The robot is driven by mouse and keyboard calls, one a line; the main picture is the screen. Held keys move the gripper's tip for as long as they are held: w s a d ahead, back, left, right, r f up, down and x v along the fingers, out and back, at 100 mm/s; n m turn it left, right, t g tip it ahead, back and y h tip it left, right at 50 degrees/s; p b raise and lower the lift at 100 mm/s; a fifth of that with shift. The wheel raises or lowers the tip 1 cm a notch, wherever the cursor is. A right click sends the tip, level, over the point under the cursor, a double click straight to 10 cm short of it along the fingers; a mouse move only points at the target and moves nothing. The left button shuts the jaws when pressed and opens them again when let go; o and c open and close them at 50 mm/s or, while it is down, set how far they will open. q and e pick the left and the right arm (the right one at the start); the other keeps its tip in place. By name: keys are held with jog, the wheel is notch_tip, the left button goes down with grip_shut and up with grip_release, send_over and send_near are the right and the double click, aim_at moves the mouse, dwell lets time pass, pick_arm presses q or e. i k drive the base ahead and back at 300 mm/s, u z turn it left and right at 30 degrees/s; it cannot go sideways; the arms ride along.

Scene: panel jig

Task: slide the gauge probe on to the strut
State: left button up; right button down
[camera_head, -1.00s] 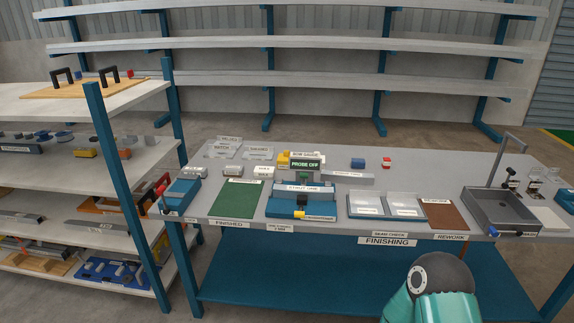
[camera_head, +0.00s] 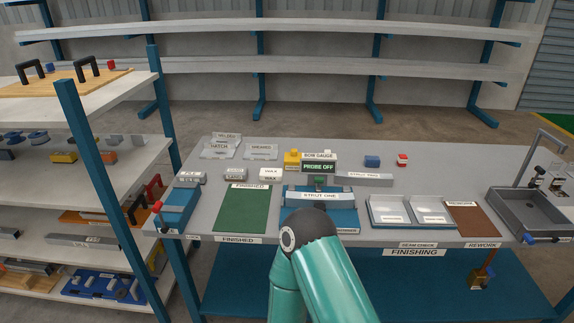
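The strut (camera_head: 313,196), a pale bar labelled STRUT ONE, lies across a blue fixture (camera_head: 345,221) at the middle of the bench. The bow gauge (camera_head: 318,167) stands behind it, and its dark green display reads PROBE OFF. A small dark green part (camera_head: 319,182) shows between the display and the strut. I cannot tell which part is the gauge probe. One teal arm of mine rises from the bottom middle and covers the front of the fixture. Neither gripper is in view.
A green mat (camera_head: 243,209) marked FINISHED lies left of the fixture. Pale twin trays (camera_head: 410,211), a brown REWORK mat (camera_head: 472,220) and a grey basin (camera_head: 530,207) lie to the right. A loaded shelf rack (camera_head: 98,165) stands at left.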

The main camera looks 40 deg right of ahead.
aim_at(318, 181)
jog(key=z, duration=0.2)
jog(key=i, duration=0.9)
jog(key=z, duration=0.85)
